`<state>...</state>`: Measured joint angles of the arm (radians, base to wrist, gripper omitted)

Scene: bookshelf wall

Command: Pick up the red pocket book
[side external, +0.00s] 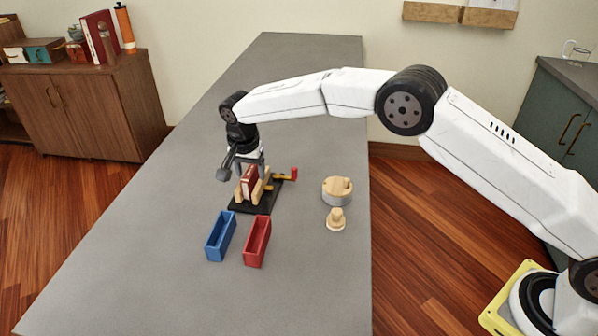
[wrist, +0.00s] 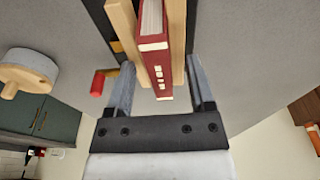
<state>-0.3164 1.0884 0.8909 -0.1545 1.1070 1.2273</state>
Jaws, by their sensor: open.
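The red pocket book (side external: 250,182) stands upright between two light wooden blocks on a black base (side external: 240,207) on the grey table. In the wrist view, the red book (wrist: 153,45) shows its spine with pale marks and its white page edge. My gripper (side external: 250,166) is over the book and the wooden holder. In the wrist view, my gripper's two grey fingers (wrist: 160,85) are apart, one on each side of the book's near end, with gaps beside it. The fingers look clear of the book, and nothing is held.
A red-tipped handle (side external: 293,174) sticks out right of the holder. A blue tray (side external: 209,250) and a red tray (side external: 247,258) lie in front. A round grey-and-wood container (side external: 338,198) and a small wooden knob piece (side external: 336,226) stand right. The table's left side is clear.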

